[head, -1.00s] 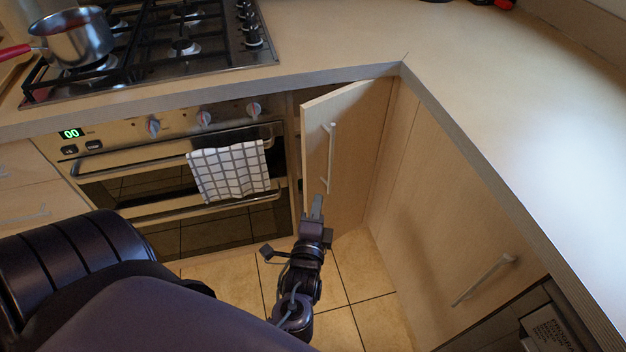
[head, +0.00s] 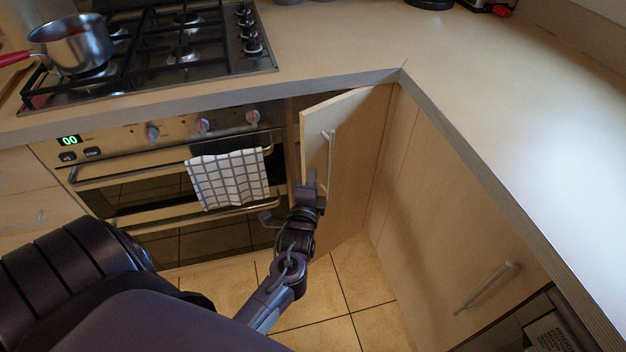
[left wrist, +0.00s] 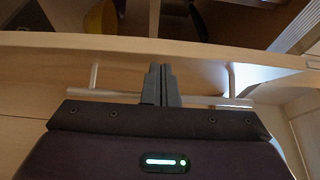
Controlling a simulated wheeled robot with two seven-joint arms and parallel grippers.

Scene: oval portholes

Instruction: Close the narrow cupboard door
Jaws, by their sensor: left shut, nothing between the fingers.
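The narrow cupboard door (head: 353,140) stands ajar beside the oven, hinged at the corner side, with a dark gap between it and the oven. Its long bar handle (head: 331,150) is on the outer face. My left gripper (head: 311,178) is shut and empty at the door's free edge, in front of the lower part of the handle. In the left wrist view the shut fingers (left wrist: 160,84) lie across the handle (left wrist: 115,96) and reach towards the door's edge (left wrist: 110,43); whether they touch it I cannot tell. My right gripper is not in view.
The oven (head: 160,180) with a checked towel (head: 228,178) on its rail is left of the door. A wide cupboard front (head: 450,215) with a bar handle is at the right. The worktop (head: 460,60) overhangs the door. Tiled floor (head: 340,280) is clear below.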

